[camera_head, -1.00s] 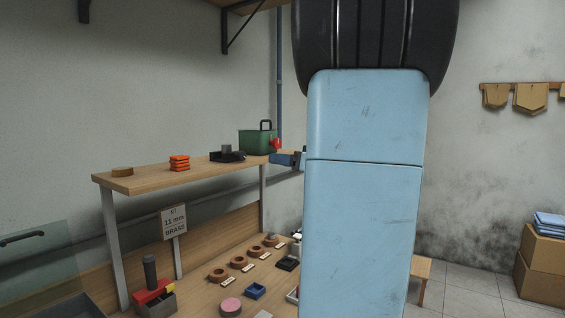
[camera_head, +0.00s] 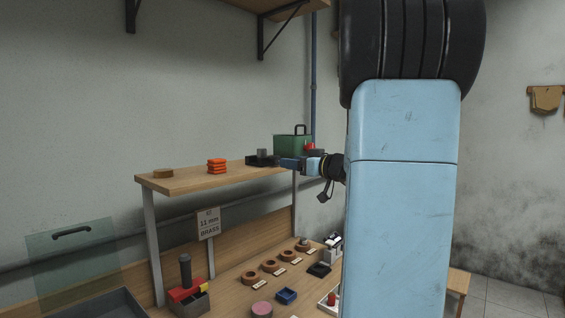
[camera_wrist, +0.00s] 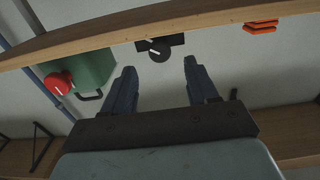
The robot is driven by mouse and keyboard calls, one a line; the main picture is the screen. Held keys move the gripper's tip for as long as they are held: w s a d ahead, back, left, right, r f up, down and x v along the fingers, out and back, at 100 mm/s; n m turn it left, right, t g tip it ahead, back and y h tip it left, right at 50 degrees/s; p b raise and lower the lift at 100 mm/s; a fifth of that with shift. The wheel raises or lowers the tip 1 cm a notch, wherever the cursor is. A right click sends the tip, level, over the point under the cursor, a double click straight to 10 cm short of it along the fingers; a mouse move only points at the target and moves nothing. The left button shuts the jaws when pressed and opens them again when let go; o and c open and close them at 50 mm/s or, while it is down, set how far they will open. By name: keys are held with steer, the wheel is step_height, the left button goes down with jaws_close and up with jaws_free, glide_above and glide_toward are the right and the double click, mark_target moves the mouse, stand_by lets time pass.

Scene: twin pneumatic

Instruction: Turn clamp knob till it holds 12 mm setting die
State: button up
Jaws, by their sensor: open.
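On the raised shelf stands a black fixture (camera_head: 260,161) with a grey upright cylinder (camera_head: 262,154). In the wrist view, the dark round knob (camera_wrist: 160,50) with a white line sits on this black block (camera_wrist: 172,40), just beyond and between my fingertips. My gripper (camera_wrist: 160,66) is open and empty, its blue fingers apart. In the head view my gripper (camera_head: 287,163) reaches in from the right, close to the fixture; contact cannot be told. A red round part (camera_wrist: 58,84) with a white mark is by the green box. I cannot tell which thing is the 12 mm die.
The green box (camera_head: 290,148) stands behind my gripper. Orange pieces (camera_head: 216,165) and a brown disc (camera_head: 163,173) lie left on the shelf (camera_head: 185,182). Below are a sign reading 11 mm BRASS (camera_head: 208,223), several brown rings (camera_head: 270,266) and a red-and-grey device (camera_head: 188,295).

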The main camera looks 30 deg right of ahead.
steer(key=shift+x, duration=2.5)
steer(key=c, duration=1)
steer(key=shift+m, duration=1.6)
steer(key=shift+c, duration=0.2)
steer(key=o, duration=1)
steer(key=shift+o, duration=0.2)
steer(key=shift+d, duration=0.1)
steer(key=v, duration=1.3)
steer(key=shift+s, duration=0.4)
steer(key=shift+d, duration=0.1)
